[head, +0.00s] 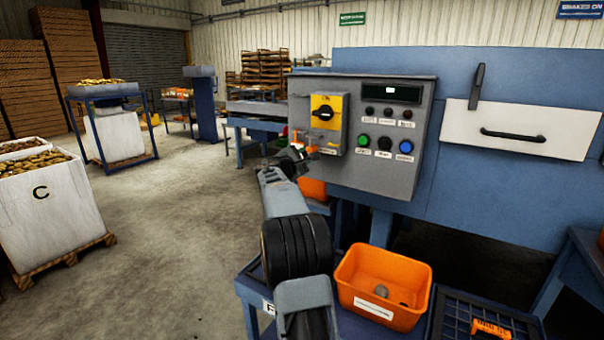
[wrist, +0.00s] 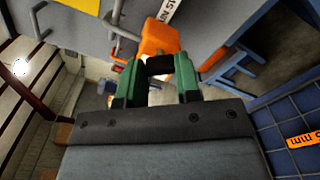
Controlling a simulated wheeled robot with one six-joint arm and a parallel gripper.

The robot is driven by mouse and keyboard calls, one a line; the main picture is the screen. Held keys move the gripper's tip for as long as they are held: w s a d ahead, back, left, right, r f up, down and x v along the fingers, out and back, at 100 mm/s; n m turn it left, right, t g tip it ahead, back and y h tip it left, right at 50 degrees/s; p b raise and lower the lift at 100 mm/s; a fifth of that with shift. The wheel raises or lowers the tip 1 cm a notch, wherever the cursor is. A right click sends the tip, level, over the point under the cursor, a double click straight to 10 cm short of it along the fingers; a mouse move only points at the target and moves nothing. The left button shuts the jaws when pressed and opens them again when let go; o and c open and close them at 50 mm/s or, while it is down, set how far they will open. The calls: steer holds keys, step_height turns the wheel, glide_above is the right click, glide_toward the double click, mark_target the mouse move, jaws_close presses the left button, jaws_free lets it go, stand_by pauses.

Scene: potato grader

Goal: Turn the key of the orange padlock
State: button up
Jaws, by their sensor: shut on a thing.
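The orange padlock (wrist: 160,36) hangs at the top middle of the wrist view, with a black key head (wrist: 159,65) below it. My gripper (wrist: 158,74) has its two green fingers on either side of the key head and is shut on it. In the head view my gripper (head: 304,153) is at the lower left of the grey control box, under the yellow switch plate. Small orange parts show by the fingertips there; the key cannot be made out in that view.
The grey control box (head: 365,180) carries a black rotary switch (head: 325,112), several buttons and a small display. An orange bin (head: 350,298) stands below. Open floor (head: 165,240) lies left.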

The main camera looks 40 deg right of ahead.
steer(key=shift+f+m+b, duration=0.1)
steer(key=shift+m+b, duration=3.5)
steer(key=shift+b, duration=0.1)
steer(key=o, duration=0.9)
steer(key=shift+o, duration=0.2)
steer(key=b+v, duration=0.2)
steer(key=v, duration=1.1)
steer(key=shift+a, duration=0.4)
